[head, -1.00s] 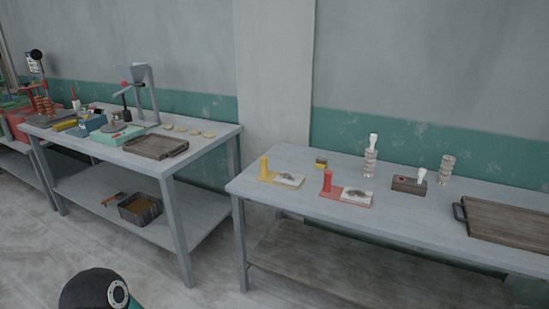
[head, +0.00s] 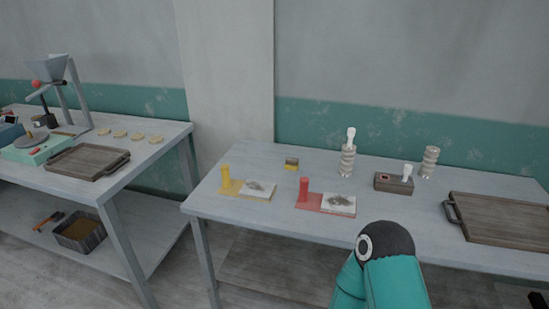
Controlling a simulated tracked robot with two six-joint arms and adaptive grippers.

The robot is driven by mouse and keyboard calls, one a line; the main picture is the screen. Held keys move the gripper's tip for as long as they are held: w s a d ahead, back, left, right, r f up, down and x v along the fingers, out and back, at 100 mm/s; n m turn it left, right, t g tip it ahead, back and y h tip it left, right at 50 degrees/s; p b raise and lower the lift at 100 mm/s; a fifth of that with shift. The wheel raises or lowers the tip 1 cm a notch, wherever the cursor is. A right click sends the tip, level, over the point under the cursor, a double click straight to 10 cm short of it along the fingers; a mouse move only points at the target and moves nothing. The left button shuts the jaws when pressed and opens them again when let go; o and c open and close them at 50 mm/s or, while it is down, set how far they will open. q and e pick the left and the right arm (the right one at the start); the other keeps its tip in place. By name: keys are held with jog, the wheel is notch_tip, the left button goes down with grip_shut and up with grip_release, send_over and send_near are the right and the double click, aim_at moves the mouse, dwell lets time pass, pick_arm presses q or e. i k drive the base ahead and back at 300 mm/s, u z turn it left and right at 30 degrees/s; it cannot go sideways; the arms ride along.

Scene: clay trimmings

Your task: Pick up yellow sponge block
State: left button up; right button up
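A small block with a yellow lower part and a dark brown top (head: 291,163) sits near the back of the right table (head: 240,205). It may be the sponge block; it is too small to be sure. It stands behind a yellow plate with an upright yellow cylinder (head: 226,178), apart from it. A teal and black link of my arm shows at the bottom, in front of the right table.
A red plate with a red cylinder (head: 303,189), a brown holder (head: 394,183), two ribbed stacks (head: 347,161) and a wooden tray (head: 497,218) stand on the right table. The left table (head: 150,160) holds another tray (head: 87,162). A gap separates the tables.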

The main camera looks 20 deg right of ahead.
aim_at(292, 164)
jog(key=z, duration=0.3)
jog(key=i, duration=0.9)
jog(key=z, duration=0.85)
jog(key=k, duration=0.8)
jog(key=z, duration=0.15)
jog(key=i, duration=0.85)
jog(key=u, duration=0.05)
